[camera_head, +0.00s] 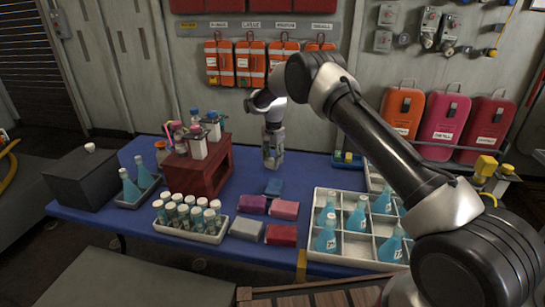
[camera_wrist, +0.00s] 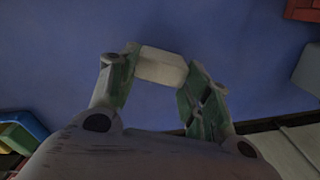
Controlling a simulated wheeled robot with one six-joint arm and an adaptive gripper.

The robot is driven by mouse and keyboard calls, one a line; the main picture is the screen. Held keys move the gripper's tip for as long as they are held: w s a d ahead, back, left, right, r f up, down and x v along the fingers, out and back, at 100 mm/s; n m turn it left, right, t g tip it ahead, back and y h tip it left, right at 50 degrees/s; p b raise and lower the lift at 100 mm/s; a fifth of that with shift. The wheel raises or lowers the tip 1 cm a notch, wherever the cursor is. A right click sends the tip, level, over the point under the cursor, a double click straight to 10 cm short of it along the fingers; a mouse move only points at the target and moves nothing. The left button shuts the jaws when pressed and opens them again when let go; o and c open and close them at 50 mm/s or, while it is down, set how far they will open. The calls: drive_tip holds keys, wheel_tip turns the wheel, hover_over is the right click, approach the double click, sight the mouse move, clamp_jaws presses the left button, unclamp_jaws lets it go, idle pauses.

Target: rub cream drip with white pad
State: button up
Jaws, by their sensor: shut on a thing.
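My gripper (camera_head: 272,158) is over the back middle of the blue table (camera_head: 318,172), pointing down. In the wrist view my gripper (camera_wrist: 160,80) is shut on the white pad (camera_wrist: 161,66), a pale block held between the two green-lined fingers. The blue table top (camera_wrist: 235,35) lies under and around the pad. I cannot tell whether the pad touches the table. I cannot make out the cream drip in either view; the pad and fingers hide part of the table.
A dark red rack (camera_head: 205,170) with bottles stands left of my gripper. Several coloured blocks, including a blue one (camera_head: 275,187), lie in front. A white divided crate (camera_head: 345,250) with teal flasks is at the right. A vial tray (camera_head: 190,231) is front left.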

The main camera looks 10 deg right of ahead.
drive_tip(key=shift+w+d, duration=0.3)
drive_tip(key=shift+w, duration=0.65)
drive_tip(key=shift+w+d, duration=0.3)
drive_tip(key=shift+w, duration=0.65)
drive_tip(key=shift+s+a+f, duration=0.1)
drive_tip(key=shift+s+a, duration=0.1)
drive_tip(key=shift+s, duration=0.45)
drive_tip(key=shift+s+a+f, duration=0.1)
drive_tip(key=shift+s+a, duration=0.1)
drive_tip(key=shift+s, duration=0.5)
drive_tip(key=shift+s+a, duration=0.2)
drive_tip(key=shift+s, duration=0.45)
drive_tip(key=shift+r, duration=0.1)
drive_tip(key=shift+w+r, duration=0.1)
drive_tip(key=shift+r, duration=2.95)
wheel_tip(320, 180, up, 3)
